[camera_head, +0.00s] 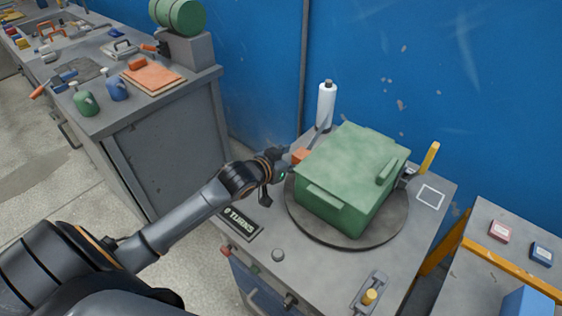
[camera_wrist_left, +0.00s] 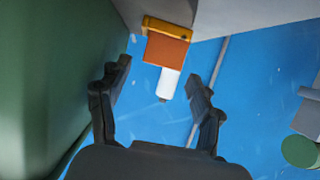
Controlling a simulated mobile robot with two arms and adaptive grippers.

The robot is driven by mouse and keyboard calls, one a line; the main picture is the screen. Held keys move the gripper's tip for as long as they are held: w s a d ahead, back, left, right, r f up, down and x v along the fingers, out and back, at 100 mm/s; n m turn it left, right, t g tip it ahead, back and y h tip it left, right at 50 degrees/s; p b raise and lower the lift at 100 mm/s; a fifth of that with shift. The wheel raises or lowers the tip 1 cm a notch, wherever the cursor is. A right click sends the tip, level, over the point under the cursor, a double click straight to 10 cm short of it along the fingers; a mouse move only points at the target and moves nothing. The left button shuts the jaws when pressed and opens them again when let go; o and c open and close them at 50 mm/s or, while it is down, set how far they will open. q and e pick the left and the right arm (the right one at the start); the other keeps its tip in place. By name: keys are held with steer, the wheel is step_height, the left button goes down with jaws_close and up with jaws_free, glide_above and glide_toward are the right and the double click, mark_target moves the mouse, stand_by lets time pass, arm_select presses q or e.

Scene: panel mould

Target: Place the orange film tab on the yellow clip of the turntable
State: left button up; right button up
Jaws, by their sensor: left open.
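The orange film tab (camera_head: 300,156) shows just beyond my left gripper (camera_head: 284,161), at the left side of the green box on the turntable (camera_head: 376,236). In the left wrist view the orange tab (camera_wrist_left: 166,50) lies against the yellow clip (camera_wrist_left: 168,26), which sits at the edge of a grey surface. My left gripper (camera_wrist_left: 158,76) is open there, its two fingers apart and nothing between them; the tab is ahead of the fingertips. The clip is not clear in the head view. My right gripper is not in view.
The green box (camera_head: 345,185) stands close beside the left gripper. A white bottle (camera_head: 326,103) stands behind. A yellow lever (camera_head: 430,158) rises at the right of the turntable. A workbench with cans and tools (camera_head: 160,120) is at the left.

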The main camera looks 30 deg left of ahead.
arm_select(q)
steer(key=v, duration=1)
steer(key=shift+s, duration=0.2)
